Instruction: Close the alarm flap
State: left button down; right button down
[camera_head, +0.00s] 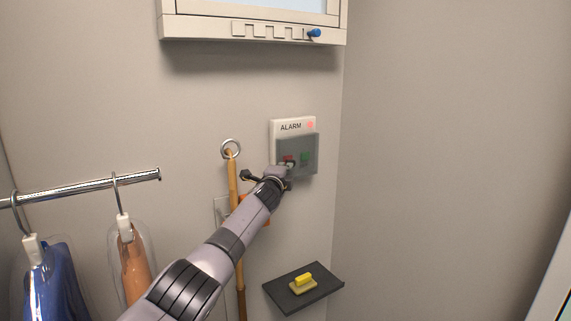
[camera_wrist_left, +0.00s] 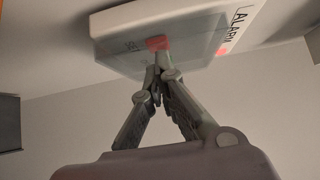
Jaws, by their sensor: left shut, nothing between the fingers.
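The white alarm box (camera_head: 275,127) hangs on the back wall, labelled ALARM, with a lit red lamp at its top right. Its see-through grey flap (camera_head: 311,143) hangs over the front, with red and green parts showing behind it. The flap looks close to the box; I cannot tell whether it is fully flat. My left gripper (camera_head: 284,172) is at the flap's lower left, shut and empty. In the left wrist view the fingertips (camera_wrist_left: 154,72) meet just in front of the red part, at or very near the flap (camera_wrist_left: 190,57); contact is unclear. My right gripper is not in view.
A wooden pole (camera_head: 239,270) hangs from a ring left of the box, partly behind my arm. A rail (camera_head: 80,187) with bagged garments is at left. A dark shelf (camera_head: 325,283) holding a yellow-handled brush (camera_head: 303,281) is below. A window ledge (camera_head: 200,29) is above.

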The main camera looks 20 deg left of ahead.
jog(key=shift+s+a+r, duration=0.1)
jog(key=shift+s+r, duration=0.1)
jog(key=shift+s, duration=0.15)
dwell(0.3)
